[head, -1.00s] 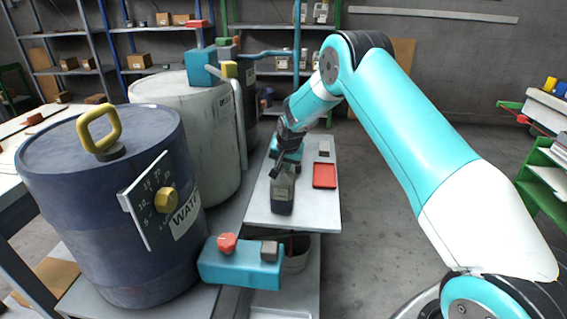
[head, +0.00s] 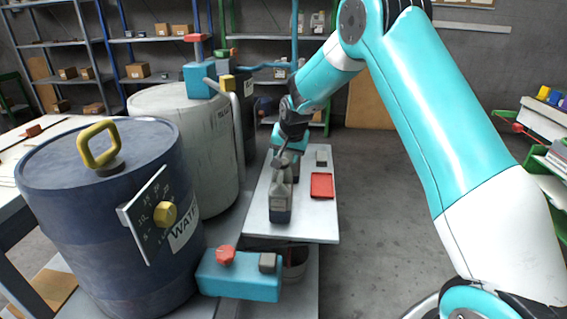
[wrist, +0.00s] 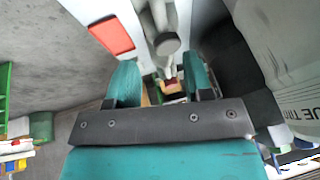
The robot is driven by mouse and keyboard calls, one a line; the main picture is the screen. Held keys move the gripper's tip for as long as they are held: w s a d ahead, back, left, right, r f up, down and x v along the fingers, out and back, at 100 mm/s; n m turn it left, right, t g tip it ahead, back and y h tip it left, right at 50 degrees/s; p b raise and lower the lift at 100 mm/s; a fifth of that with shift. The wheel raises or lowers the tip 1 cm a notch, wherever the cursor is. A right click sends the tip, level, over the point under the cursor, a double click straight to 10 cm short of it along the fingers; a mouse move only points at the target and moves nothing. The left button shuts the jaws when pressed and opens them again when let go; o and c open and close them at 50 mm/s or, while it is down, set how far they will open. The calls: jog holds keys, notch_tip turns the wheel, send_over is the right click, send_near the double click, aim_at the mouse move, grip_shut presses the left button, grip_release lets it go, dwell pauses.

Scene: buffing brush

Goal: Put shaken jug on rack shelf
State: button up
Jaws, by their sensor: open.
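A grey jug (head: 281,203) with a dark lower part stands upright on the pale bench (head: 305,228) beside the drums. My gripper (head: 288,152) is just behind and above the jug's top in the head view. In the wrist view my gripper (wrist: 160,85) has its two teal fingers spread apart. A pale shape with a round grey end (wrist: 167,43), seemingly the jug's top, lies beyond the fingertips, not clamped. Shelf racks (head: 150,75) stand along the back wall, and a green rack (head: 540,170) stands at the right. Which is the task's rack cannot be told.
A red tray (head: 321,186) and a small grey block (head: 321,158) lie right of the jug. A blue drum (head: 100,220) and a pale drum (head: 200,130) crowd the left. A teal box with a red knob (head: 240,275) is in front. Floor at right is clear.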

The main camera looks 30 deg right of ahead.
jog(key=s+a+r+n+g+y, duration=0.15)
jog(key=s+a+r+n, duration=0.25)
jog(key=s+a+r, duration=0.4)
jog(key=s+a+r+n+g+y, duration=0.1)
jog(key=s+a+r+n+y, duration=0.2)
jog(key=s+a, duration=0.55)
jog(key=s+a+r+n+g, duration=0.1)
jog(key=s+n, duration=0.2)
jog(key=s, duration=0.9)
jog(key=s+a+r+n+g, duration=0.1)
jog(key=s+n, duration=0.3)
jog(key=s, duration=0.8)
jog(key=shift+s+a+r, duration=0.15)
jog(key=shift+a+r, duration=0.35)
jog(key=shift+a, duration=0.3)
jog(key=shift+g+y, duration=0.25)
jog(key=shift+c, duration=0.4)
jog(key=shift+s, duration=0.1)
